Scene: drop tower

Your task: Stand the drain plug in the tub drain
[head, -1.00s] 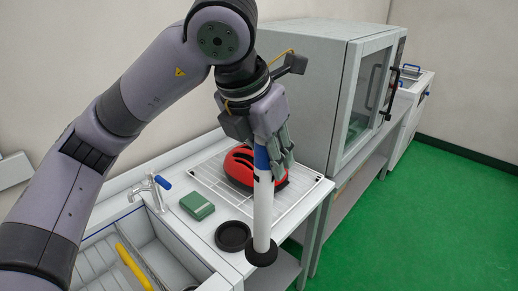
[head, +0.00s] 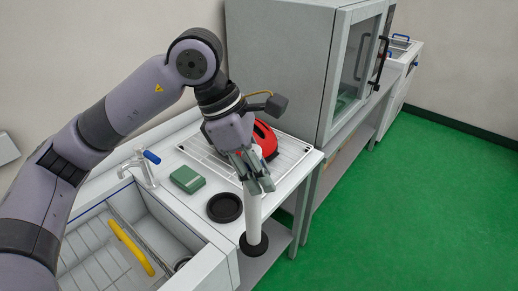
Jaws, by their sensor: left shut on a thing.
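The drain plug (head: 253,216) is a white upright tube with a black round flange (head: 254,244) at its bottom end. My left gripper (head: 258,182) is shut on its upper part, and the fingers hide the top. The plug hangs upright past the counter's front edge, right of the tub. The tub (head: 205,253) is a pale basin at the lower left. A dark round shape (head: 182,263) shows partly at its floor by the right wall; I cannot tell for sure that it is the drain. My right gripper is not in view.
A black round dish (head: 225,207) and a green block (head: 187,179) lie on the counter. A red helmet-like thing (head: 265,139) sits on a white wire rack (head: 297,158).

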